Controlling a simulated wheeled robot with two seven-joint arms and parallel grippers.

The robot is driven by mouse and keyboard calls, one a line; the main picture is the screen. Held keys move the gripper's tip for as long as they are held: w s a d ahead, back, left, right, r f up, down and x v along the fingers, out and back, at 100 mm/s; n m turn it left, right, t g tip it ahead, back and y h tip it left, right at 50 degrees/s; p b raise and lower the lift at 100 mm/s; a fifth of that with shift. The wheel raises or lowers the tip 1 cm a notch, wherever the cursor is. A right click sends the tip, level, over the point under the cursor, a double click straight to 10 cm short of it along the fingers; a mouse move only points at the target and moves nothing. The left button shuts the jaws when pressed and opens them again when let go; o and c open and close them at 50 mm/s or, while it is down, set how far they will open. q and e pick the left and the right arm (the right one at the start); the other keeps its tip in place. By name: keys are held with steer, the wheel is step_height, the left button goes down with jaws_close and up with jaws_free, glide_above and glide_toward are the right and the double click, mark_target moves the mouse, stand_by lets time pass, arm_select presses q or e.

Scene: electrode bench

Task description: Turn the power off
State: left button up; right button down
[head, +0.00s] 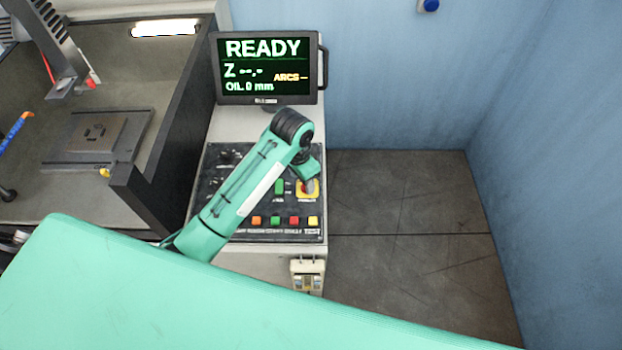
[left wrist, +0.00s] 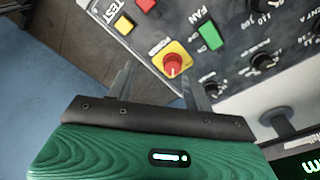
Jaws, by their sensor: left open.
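The red power knob (left wrist: 173,64) sits on a yellow square plate labelled POWER, on the dark control panel (head: 215,170). In the head view the knob (head: 309,187) shows just below my left wrist. My left gripper (left wrist: 162,72) is open and empty, its two fingers pointing at the panel. In the left wrist view the knob lies between the fingertips, near their line. I cannot tell whether the fingers reach down beside it or stay above it. The monitor (head: 266,67) is lit and reads READY. My right gripper is not in view.
A green FAN button (left wrist: 209,35) is close beside the knob. Several coloured buttons (head: 276,221) line the panel's lower edge. Black dials (left wrist: 262,60) lie beyond the FAN button. A machine tank (head: 140,185) stands to the left. Bare floor (head: 410,200) lies to the right.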

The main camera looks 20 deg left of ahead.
arm_select(q)
steer(key=w+r+m, duration=0.1)
steer(key=w+r, duration=0.4)
steer(key=shift+g+y, duration=0.3)
steer(key=shift+y, duration=0.1)
step_height(320, 180, down, 12)
steer(key=shift+s+f+p, duration=0.1)
steer(key=shift+p, duration=0.4)
steer(key=shift+f, duration=0.4)
steer(key=shift+d+f, duration=0.1)
steer(key=shift+f, duration=0.2)
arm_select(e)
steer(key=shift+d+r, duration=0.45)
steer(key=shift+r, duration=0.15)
arm_select(q)
steer(key=c, duration=1)
